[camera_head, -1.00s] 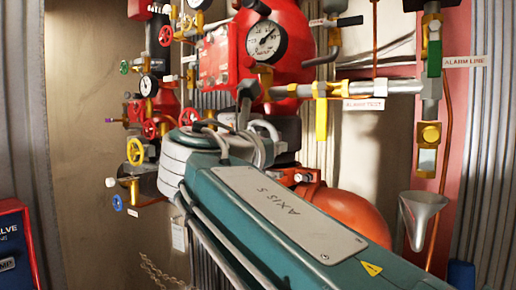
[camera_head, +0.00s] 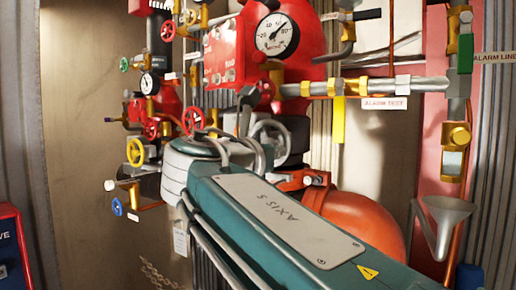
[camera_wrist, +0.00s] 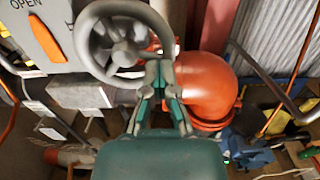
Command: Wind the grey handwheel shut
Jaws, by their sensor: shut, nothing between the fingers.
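The grey handwheel (camera_wrist: 125,53) shows at the top of the wrist view, with a round rim, spokes and a central hub. In the head view part of the grey handwheel (camera_head: 281,131) shows behind my arm. My gripper (camera_wrist: 159,70) is shut and empty, with its fingertips at the lower right part of the rim. I cannot tell whether they touch it. In the head view my arm hides the gripper and the wheel's lower part.
An orange pipe elbow (camera_wrist: 205,85) is close on the right of my gripper. A plate marked OPEN (camera_wrist: 38,35) with an orange pointer is at upper left.

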